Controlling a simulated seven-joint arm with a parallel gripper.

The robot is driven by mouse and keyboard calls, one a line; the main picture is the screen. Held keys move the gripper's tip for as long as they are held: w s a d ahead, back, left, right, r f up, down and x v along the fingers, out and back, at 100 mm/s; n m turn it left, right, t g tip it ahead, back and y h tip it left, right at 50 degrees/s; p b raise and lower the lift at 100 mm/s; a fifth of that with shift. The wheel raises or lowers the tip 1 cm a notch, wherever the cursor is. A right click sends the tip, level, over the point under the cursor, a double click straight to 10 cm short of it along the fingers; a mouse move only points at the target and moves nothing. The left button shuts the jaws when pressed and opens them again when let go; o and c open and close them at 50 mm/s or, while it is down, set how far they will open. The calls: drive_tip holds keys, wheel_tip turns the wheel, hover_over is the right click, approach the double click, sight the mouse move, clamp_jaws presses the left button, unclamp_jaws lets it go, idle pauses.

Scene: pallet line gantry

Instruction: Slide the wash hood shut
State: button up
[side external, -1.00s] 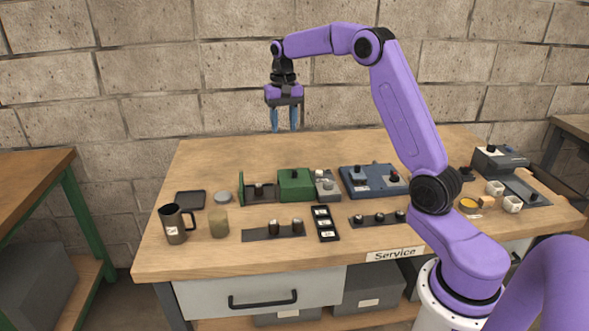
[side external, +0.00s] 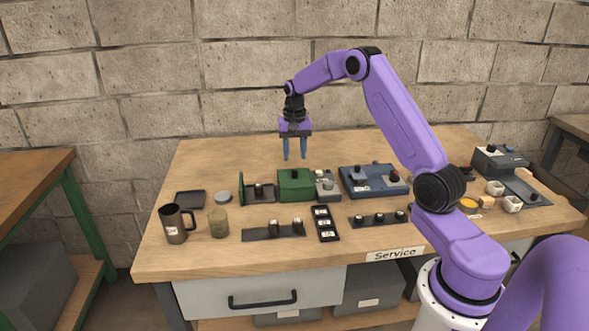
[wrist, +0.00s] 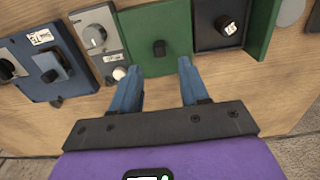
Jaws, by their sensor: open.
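The wash hood, which I take to be the green box (side external: 295,186) with a dark knob on top, sits at the middle of the bench. A dark bed (side external: 262,195) lies uncovered to its left, ending at an upright green plate (side external: 241,188). My gripper (side external: 294,156) is open and empty, pointing down above the hood, apart from it. In the wrist view the hood (wrist: 150,25) and its knob (wrist: 159,47) show just ahead of the open fingers (wrist: 159,68). The dark bed (wrist: 212,12) there carries a labelled part.
A grey panel with knobs (side external: 327,186) adjoins the hood's right side. A blue unit (side external: 372,180) stands farther right. In front are a black tray (side external: 324,223) and two knob strips. The bench behind is clear.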

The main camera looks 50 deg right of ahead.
sight(295, 171)
drive_tip(key=shift+f, duration=3.2)
